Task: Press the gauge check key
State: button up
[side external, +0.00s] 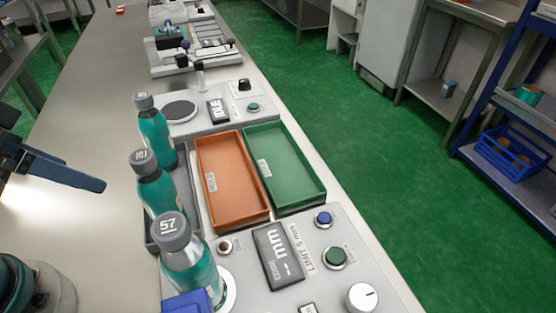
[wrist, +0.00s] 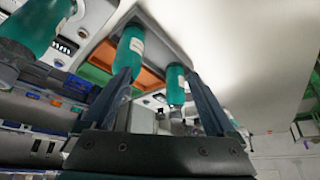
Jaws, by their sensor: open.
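The gauge panel (side external: 255,297) is at the bottom of the side view. It has a display reading "mm" with dashes (side external: 279,256), a blue button (side external: 323,218), a green button (side external: 335,257) and a white knob (side external: 362,297). "LIMIT 5 mm" is printed beside the display; the button labels are too small to read surely, so I cannot tell which is the check key. My gripper (side external: 62,174) is at the left, over the bench and well away from the buttons. Its fingers are apart and empty in the wrist view (wrist: 158,74).
A teal bottle capped "57" (side external: 190,255) stands at the panel's left. Two more teal bottles (side external: 155,188) (side external: 161,135) stand behind it in a grey tray. Orange (side external: 232,180) and green (side external: 284,165) trays lie beyond the panel. Another panel (side external: 222,121) is farther back.

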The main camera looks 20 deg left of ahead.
grip_shut()
dwell(1.5)
